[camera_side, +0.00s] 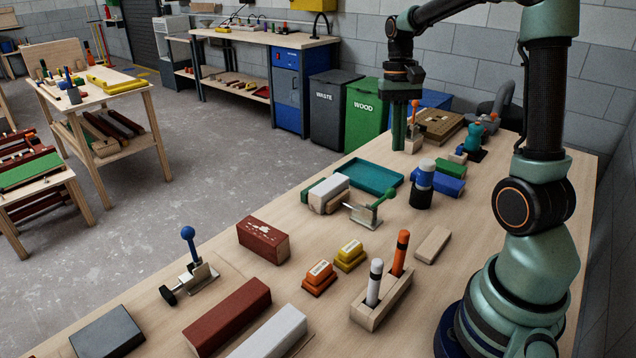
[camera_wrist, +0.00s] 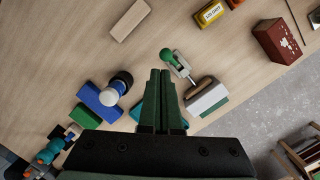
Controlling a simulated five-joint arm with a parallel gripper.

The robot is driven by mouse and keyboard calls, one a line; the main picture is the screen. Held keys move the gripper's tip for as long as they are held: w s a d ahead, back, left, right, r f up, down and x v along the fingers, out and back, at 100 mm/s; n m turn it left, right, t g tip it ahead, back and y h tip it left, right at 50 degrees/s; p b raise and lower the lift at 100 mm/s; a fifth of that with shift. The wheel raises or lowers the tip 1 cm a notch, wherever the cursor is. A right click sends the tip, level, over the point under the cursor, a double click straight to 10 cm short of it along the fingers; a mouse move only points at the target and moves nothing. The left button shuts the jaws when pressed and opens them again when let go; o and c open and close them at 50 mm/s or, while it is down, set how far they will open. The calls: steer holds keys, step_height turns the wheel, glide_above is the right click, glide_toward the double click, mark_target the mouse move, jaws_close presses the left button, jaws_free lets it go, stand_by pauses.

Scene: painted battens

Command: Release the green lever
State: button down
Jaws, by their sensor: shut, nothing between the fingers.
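The green lever (camera_side: 383,200) ends in a green ball and tilts up to the right from a metal clamp (camera_side: 362,214) on the bench. In the wrist view, the green lever (camera_wrist: 172,58) lies just beyond my fingertips. The clamp stands beside a white batten (camera_side: 329,188) stacked on wood; that batten (camera_wrist: 206,98) also shows in the wrist view. Whether the clamp presses on it, I cannot tell. My gripper (camera_side: 398,146) points down, shut and empty, above the bench and behind the green lever, apart from it. In the wrist view, its fingers (camera_wrist: 160,73) are together.
A blue lever (camera_side: 188,242) stands upright on another clamp at front left. A black bottle with a white cap (camera_side: 422,187) and blue block (camera_side: 449,186) stand right of the green lever. A teal tray (camera_side: 372,174) lies behind. Yellow and orange blocks (camera_side: 349,256) sit in front.

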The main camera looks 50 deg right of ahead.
mark_target(380, 201)
steer(key=s+f+m+t+h, duration=0.15)
steer(key=s+m, duration=0.25)
steer(key=m, duration=0.8)
steer(key=s+f+m+t, duration=0.15)
steer(key=s+m, duration=0.25)
steer(key=m, duration=0.8)
step_height(380, 201, down, 10)
steer(key=w, duration=0.1)
steer(key=w+r, duration=0.1)
steer(key=w, duration=0.1)
steer(key=w+a, duration=0.1)
steer(key=shift+w+r, duration=0.2)
steer(key=shift+r, duration=0.05)
steer(key=shift+w+r, duration=0.1)
steer(key=shift+w+r+g, duration=0.15)
steer(key=shift+w+g, duration=0.05)
steer(key=shift+g, duration=0.2)
